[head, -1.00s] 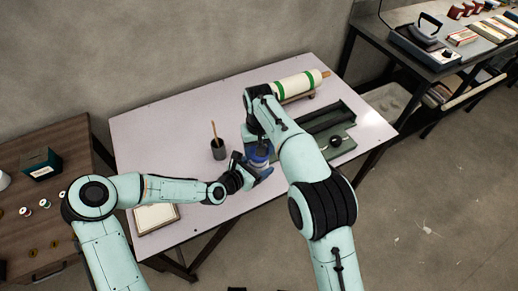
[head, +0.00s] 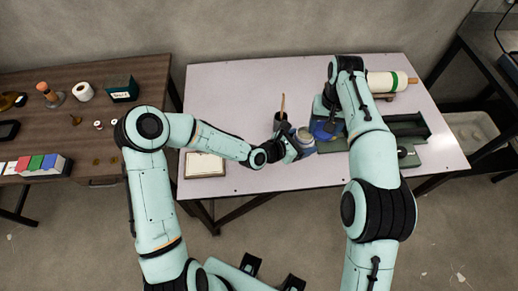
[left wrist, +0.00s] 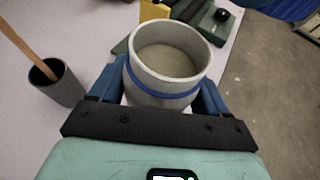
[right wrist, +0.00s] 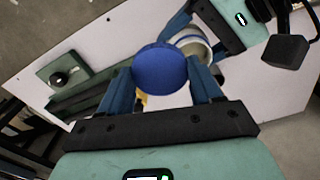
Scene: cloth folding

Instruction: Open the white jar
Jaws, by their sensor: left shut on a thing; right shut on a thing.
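The white jar (head: 305,140), with a blue band round it, stands upright with its top open. The left wrist view looks into the open jar (left wrist: 172,65). My left gripper (head: 298,146) is shut on the jar's sides, one blue finger on each side in the left wrist view (left wrist: 160,95). The round blue lid (head: 324,130) is off the jar, just to its right. My right gripper (head: 328,118) is shut on the lid; the right wrist view shows the lid (right wrist: 160,69) between its fingers (right wrist: 163,85), with the jar (right wrist: 192,45) beyond.
A dark cup (left wrist: 58,82) with a wooden stick stands left of the jar. A green tray-like tool (head: 408,126) and a white roll with green bands (head: 385,82) lie to the right. A framed pad (head: 205,165) lies at the table's (head: 230,100) left front.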

